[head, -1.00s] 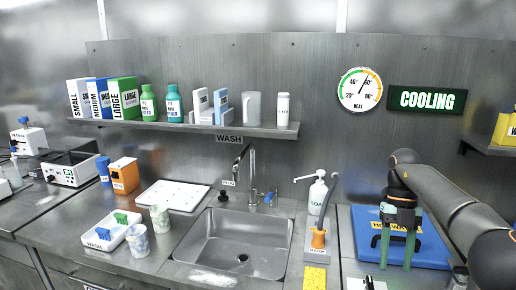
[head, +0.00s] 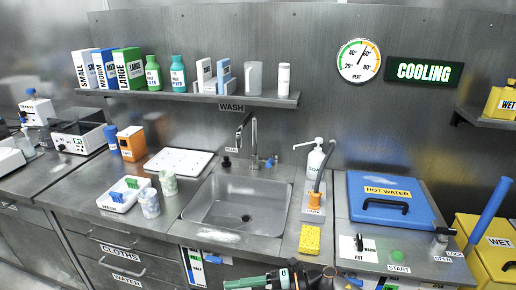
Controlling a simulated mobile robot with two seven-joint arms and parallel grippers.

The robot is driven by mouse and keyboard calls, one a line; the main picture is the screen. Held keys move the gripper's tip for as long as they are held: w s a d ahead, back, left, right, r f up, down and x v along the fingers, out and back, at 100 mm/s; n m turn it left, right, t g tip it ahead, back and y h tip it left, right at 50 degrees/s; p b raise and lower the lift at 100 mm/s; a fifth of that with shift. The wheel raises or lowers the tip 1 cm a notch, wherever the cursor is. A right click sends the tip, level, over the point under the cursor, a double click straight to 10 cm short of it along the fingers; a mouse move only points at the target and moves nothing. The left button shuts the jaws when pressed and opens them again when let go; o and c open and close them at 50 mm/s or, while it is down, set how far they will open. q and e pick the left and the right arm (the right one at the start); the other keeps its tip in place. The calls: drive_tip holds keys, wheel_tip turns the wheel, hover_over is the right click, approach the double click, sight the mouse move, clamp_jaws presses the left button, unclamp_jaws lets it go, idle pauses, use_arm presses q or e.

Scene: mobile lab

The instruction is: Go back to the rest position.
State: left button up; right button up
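My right gripper (head: 250,282) shows at the bottom edge, low in front of the counter. Its green fingers point left, seen from the side and partly cut off, so I cannot tell whether they are open or shut. It is apart from the blue HOT WATER lid (head: 390,218), which lies flat on the right counter with its black handle facing front. My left gripper is not in view.
The sink (head: 240,205) is in the middle counter, with a yellow sponge (head: 310,239) at its right. A white tray (head: 128,197) and two cups stand left. A yellow WET bin (head: 484,249) with a blue handle is at the right. Drawers (head: 110,252) face front at the left.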

drive_tip(key=s+d+f+m+t+h+p, duration=0.2)
drive_tip(key=d+m+t+h, duration=0.4)
drive_tip(key=m, duration=0.6)
drive_tip(key=s+d+f+m+t+h+p, duration=0.1)
drive_tip(key=s+d+f+m+t+h, duration=0.15)
drive_tip(key=d+m+t, duration=0.6)
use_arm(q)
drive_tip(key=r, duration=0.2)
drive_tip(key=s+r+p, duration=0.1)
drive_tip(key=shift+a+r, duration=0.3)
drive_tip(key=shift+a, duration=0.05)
use_arm(e)
drive_tip(key=s+d+f+m+g+h, duration=0.2)
drive_tip(key=s+d+f+m, duration=0.1)
drive_tip(key=s+m, duration=0.2)
drive_tip(key=s+d+f+m+g+h, duration=0.3)
drive_tip(key=s+m, duration=0.2)
drive_tip(key=s, duration=0.4)
drive_tip(key=shift+s+d+f, duration=0.15)
drive_tip(key=shift+d+f, duration=0.15)
